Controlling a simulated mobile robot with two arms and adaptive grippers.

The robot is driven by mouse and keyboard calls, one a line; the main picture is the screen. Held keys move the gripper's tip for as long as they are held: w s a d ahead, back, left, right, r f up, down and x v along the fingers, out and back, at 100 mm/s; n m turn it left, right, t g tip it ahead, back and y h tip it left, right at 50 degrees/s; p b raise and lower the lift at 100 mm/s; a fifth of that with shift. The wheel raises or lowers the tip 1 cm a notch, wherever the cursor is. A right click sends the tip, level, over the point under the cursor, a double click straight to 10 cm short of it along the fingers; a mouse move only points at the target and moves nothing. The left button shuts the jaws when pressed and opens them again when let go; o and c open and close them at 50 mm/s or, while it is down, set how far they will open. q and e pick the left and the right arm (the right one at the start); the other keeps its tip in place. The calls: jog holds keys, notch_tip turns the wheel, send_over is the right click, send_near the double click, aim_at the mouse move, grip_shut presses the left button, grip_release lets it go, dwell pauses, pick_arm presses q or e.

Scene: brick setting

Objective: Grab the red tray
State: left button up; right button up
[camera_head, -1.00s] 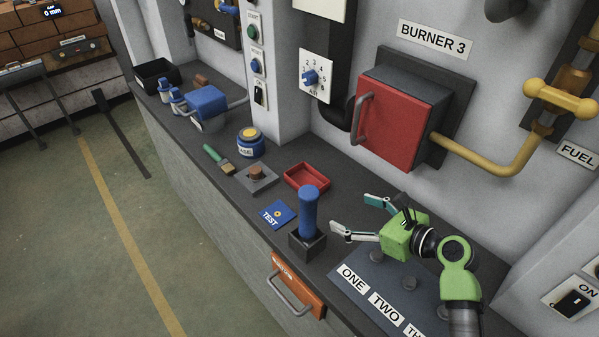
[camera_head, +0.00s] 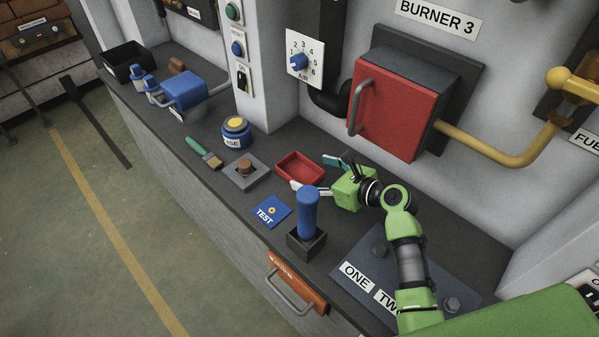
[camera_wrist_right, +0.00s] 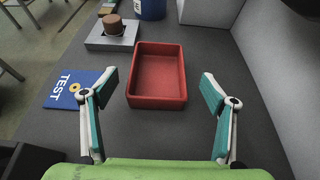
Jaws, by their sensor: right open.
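The red tray (camera_head: 297,167) is a small, empty rectangular tray on the dark counter. In the right wrist view the red tray (camera_wrist_right: 158,100) lies upright ahead, between the lines of the two fingers. My right gripper (camera_head: 316,174) is open at the tray's right end in the head view. In the right wrist view my right gripper (camera_wrist_right: 152,105) has its fingers spread wider than the tray, one on each side, with gaps and no visible contact. My left gripper is not in view.
A blue lever in a dark box (camera_head: 308,215) stands close to the right gripper. A blue TEST card (camera_head: 271,212) lies left of the tray. A grey block with a brown knob (camera_head: 245,172) and a blue-yellow tub (camera_head: 236,132) stand beyond. The wall bounds the counter's far side.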

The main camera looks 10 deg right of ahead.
aim_at(302, 176)
jog(key=shift+w+a+f, duration=0.15)
jog(key=shift+w+a, duration=0.2)
jog(key=shift+w, duration=0.1)
jog(key=x, duration=0.3)
jog(key=shift+w+a+p, duration=0.1)
jog(key=shift+a+p, duration=0.05)
jog(key=shift+p, duration=0.15)
jog(key=shift+w+a+f, duration=0.2)
jog(key=shift+w+f, duration=0.05)
jog(key=shift+w, duration=0.1)
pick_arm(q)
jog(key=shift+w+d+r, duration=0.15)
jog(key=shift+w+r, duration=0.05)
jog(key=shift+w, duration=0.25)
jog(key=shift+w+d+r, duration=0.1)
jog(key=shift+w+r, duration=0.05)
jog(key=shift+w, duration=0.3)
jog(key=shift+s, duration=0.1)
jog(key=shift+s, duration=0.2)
pick_arm(e)
jog(key=shift+r, duration=0.1)
jog(key=c, duration=1.5)
